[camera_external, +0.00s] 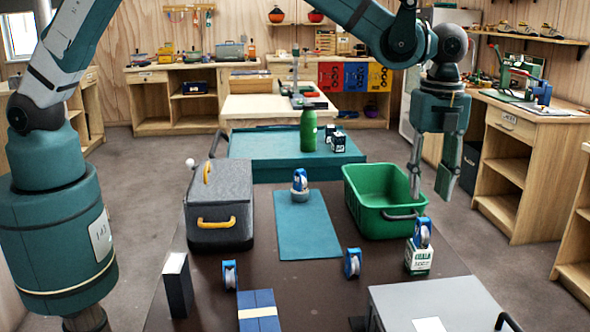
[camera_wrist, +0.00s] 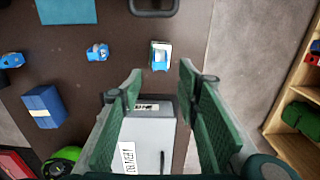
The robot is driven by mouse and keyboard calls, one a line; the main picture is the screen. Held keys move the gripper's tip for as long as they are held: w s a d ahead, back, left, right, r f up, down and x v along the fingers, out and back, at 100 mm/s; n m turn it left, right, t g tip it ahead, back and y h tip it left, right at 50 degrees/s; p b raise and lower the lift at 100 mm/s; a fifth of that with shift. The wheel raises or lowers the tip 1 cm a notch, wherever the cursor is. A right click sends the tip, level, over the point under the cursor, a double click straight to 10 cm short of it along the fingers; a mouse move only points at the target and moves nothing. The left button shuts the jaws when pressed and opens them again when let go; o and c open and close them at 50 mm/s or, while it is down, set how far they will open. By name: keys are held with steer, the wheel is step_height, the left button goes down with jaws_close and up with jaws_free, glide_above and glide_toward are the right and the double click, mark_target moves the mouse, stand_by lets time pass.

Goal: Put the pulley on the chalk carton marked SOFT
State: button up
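A white chalk carton (camera_external: 418,259) with green lettering stands on the dark table, right of centre; I cannot read its word surely. A blue-and-silver pulley (camera_external: 422,233) sits upright on its top. The wrist view shows this pulley (camera_wrist: 159,58) on the carton from above, beyond my fingertips. Other blue pulleys stand apart on the table, one at centre (camera_external: 352,263) and one farther left (camera_external: 229,274).
A green tub (camera_external: 385,222) stands behind the carton. A grey case (camera_external: 435,305) lies in front. A blue box (camera_external: 259,308), a dark upright box (camera_external: 178,285) and a grey cooler (camera_external: 219,205) are left.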

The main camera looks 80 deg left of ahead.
steer(key=shift+r, duration=1.15)
steer(key=s+a+r+n+t, duration=0.2)
steer(key=s+a+r+n, duration=0.3)
steer(key=s+r, duration=0.6)
steer(key=s+a+r+n+t, duration=0.1)
steer(key=s+a+r+n, duration=0.3)
steer(key=s+a+r, duration=0.5)
steer(key=s+a+n+t, duration=0.1)
steer(key=s+n, duration=0.2)
steer(key=s, duration=0.7)
steer(key=s+a+f+n+t, duration=0.1)
steer(key=s+a+n, duration=0.1)
steer(key=s, duration=0.8)
steer(key=s+a+f+n+t, duration=0.1)
steer(key=s+n, duration=0.3)
steer(key=s, duration=0.6)
steer(key=shift+s+a+t, duration=0.35)
steer(key=shift+a+t, duration=0.1)
steer(key=shift+t, duration=0.15)
